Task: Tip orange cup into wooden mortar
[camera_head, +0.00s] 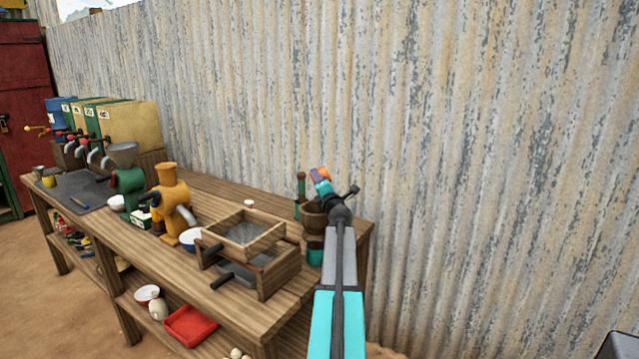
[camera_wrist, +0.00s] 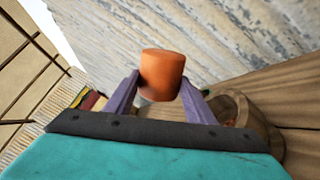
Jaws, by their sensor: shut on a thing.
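The orange cup (camera_wrist: 162,72) is between the two purple fingers of my gripper (camera_wrist: 160,88) in the wrist view, and my gripper is shut on it. In the head view the cup (camera_head: 318,174) is small and looks tilted, held above the wooden mortar (camera_head: 312,218). The mortar stands at the right end of the bench, partly hidden behind my arm. In the wrist view the mortar (camera_wrist: 262,118) lies right of and below the cup, and a small orange-red patch shows inside it. The cup's inside cannot be seen.
A green bottle-like post (camera_head: 300,190) stands just left of the mortar. A wooden sieve box (camera_head: 245,235) and an orange grinder (camera_head: 170,200) stand farther left on the bench (camera_head: 200,180). The corrugated wall (camera_head: 450,130) rises close behind.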

